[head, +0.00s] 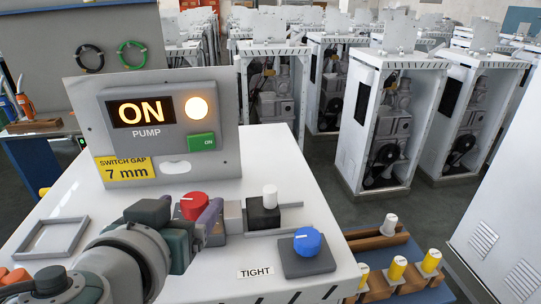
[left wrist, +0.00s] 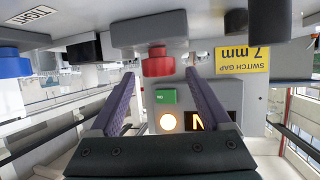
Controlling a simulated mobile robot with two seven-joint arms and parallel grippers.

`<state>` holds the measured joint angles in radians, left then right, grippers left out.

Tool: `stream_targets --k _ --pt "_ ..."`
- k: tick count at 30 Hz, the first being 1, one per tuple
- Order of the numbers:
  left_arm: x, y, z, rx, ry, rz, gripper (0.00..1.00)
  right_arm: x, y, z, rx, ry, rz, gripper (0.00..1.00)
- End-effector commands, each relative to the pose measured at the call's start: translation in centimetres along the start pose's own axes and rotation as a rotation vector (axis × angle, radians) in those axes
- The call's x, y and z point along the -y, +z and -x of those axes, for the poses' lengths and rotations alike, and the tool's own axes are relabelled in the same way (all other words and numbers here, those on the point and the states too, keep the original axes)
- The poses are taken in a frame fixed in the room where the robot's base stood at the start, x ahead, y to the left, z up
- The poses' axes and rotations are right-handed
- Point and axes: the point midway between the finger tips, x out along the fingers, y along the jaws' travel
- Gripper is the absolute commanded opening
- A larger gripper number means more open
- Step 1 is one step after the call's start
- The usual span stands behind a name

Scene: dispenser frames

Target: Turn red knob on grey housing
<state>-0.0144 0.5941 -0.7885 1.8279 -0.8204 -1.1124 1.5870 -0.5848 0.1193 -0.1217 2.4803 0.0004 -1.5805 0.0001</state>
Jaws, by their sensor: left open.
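The red knob (head: 194,205) stands on its grey housing, which is mostly hidden behind my left gripper in the head view. In the left wrist view, which looks upside down, the red knob (left wrist: 158,64) hangs from the grey housing (left wrist: 140,32). My left gripper (head: 192,214) is open, with its purple fingers apart. In the left wrist view the left gripper (left wrist: 158,75) has the knob between the lines of its fingertips, with a visible gap on each side. I cannot tell how far the tips reach along the knob. My right gripper is not in view.
A panel (head: 226,150) behind reads "ON PUMP", with a lit lamp (head: 197,107) and a "SWITCH GAP 7 mm" label. Right of the red knob are a black block with a white peg (head: 270,197) and a blue knob (head: 307,241) near a "TIGHT" label. An empty grey frame (head: 52,237) lies left.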

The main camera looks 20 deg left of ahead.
Motion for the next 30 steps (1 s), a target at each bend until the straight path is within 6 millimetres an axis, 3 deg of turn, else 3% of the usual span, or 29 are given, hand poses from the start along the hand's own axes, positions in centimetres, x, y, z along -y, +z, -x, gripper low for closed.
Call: stream_targets --k 7,18,30 --pt "0.0 0.0 -2.5 0.000 0.000 0.001 0.81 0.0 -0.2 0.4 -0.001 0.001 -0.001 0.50" --pt "0.0 0.1 -2.9 0.002 0.000 0.001 0.80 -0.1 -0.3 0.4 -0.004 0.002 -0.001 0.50" --pt "0.0 0.1 -2.9 0.002 0.000 0.000 0.35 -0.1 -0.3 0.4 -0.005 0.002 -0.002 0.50"
